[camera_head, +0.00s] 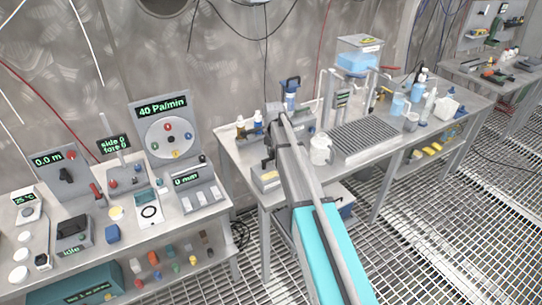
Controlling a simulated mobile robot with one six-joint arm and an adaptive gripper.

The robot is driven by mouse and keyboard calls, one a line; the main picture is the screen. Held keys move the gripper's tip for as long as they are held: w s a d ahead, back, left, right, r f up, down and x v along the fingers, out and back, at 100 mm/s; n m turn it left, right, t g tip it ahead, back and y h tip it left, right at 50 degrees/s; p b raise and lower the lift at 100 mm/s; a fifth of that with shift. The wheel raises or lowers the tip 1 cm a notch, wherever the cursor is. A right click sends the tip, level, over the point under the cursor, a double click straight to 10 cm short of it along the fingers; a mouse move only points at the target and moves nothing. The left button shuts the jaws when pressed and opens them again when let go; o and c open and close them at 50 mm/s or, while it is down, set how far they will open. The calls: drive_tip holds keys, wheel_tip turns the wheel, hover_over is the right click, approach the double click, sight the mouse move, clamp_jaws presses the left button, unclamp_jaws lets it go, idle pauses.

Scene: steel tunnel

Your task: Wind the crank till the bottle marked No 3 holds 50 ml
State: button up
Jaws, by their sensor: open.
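My arm reaches from the bottom middle up to the right-hand bench (216,148), and my gripper (270,145) is at its far end, at the left part of that bench. The gripper is small and partly hidden by the arm; it is open, with nothing visible in it. Two small bottles, one of them a pale bottle (241,127), stand just left of and behind the gripper. A blue device (291,92) stands behind the arm. No label reading No 3 can be made out, and I cannot tell which part is the crank. Liquid levels are unreadable.
A white jug (321,150) stands close right of the arm, beside a dark grate (365,138). A clear tank with blue liquid (358,62) and several vessels stand farther right. The left bench (215,228) carries panels, including a 40 Pa/min display (162,107). The grating floor (440,240) is clear.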

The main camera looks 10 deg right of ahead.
clamp_jaws()
drive_tip(key=shift+a, duration=0.45)
drive_tip(key=shift+d, duration=0.4)
drive_tip(key=shift+s+d+m, duration=0.1)
drive_tip(key=shift+d+m, duration=0.05)
drive_tip(key=shift+m, duration=0.15)
